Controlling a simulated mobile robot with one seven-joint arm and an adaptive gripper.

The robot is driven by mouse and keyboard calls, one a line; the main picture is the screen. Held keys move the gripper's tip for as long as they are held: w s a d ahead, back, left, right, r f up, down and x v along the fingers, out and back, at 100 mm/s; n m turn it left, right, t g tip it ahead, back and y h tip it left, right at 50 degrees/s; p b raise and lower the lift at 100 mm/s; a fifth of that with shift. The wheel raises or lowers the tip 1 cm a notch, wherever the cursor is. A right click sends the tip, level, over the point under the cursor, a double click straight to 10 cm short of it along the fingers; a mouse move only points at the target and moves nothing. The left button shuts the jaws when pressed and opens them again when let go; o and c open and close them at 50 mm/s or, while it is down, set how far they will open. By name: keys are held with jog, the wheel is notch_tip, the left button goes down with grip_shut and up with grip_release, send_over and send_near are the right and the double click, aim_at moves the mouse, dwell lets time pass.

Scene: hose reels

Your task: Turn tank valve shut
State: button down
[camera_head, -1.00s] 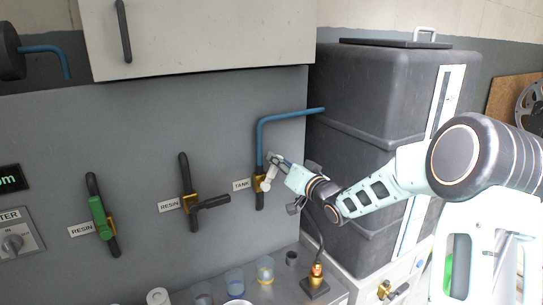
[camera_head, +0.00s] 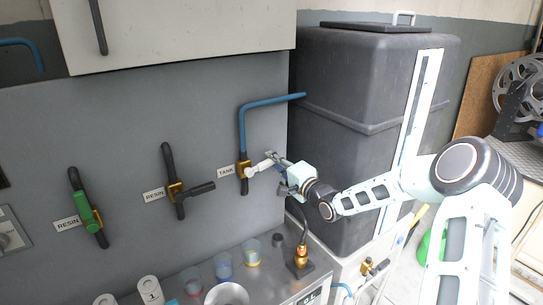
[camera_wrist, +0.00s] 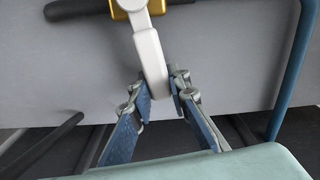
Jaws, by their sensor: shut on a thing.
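The tank valve is a brass body (camera_head: 243,170) on the pipe beside the TANK label (camera_head: 226,171). Its white lever (camera_head: 261,167) points right, away from the wall panel's pipe and slightly upward, across the upright pipe. My gripper (camera_head: 277,160) is at the lever's outer end. In the wrist view, the lever (camera_wrist: 148,55) comes down from the brass body (camera_wrist: 180,2), and its end lies between the two fingers of my gripper (camera_wrist: 163,93), which are shut on it.
A blue pipe (camera_head: 242,125) rises above the valve and bends right to the dark tank (camera_head: 345,100). Two RESIN valves, with a black lever (camera_head: 202,188) and a green lever (camera_head: 81,203), are to the left.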

jog(key=shift+f+m, duration=0.85)
jog(key=shift+m, duration=0.25)
jog(key=c, duration=1.8)
grip_release()
jog(key=shift+d, duration=0.1)
jog(key=v, duration=1.2)
jog(key=shift+f, duration=0.1)
